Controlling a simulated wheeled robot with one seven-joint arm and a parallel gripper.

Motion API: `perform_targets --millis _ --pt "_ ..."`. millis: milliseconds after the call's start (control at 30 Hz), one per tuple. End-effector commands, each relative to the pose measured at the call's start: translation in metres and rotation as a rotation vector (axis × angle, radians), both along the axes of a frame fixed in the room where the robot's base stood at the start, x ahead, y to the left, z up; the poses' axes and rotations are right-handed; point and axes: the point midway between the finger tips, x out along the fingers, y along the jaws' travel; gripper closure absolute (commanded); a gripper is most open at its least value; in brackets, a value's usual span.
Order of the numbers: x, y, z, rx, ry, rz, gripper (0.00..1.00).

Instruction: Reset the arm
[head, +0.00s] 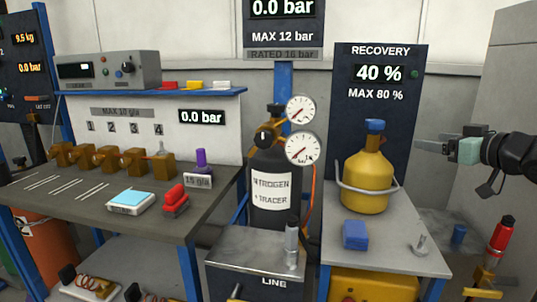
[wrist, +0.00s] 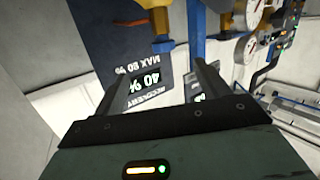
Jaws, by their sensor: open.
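My gripper (head: 424,144) is at the right side of the head view, raised in front of the grey wall and pointing left toward the recovery panel.
A yellow cylinder (head: 367,178) and a blue block (head: 355,235) stand on the grey right-hand table (head: 392,245). The dark nitrogen cylinder (head: 273,150) with two gauges is left of it. A workbench (head: 75,207) holds several brass fittings. Air around my gripper looks clear.

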Motion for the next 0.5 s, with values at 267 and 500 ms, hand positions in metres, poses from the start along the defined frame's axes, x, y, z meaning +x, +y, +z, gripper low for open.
perform_targets --millis 267,500 --pt "-0.013 0.125 -0.017 -0.110 0.314 -0.067 0.25" --pt "-0.127 0.232 -0.055 -0.289 0.750 0.022 0.25"
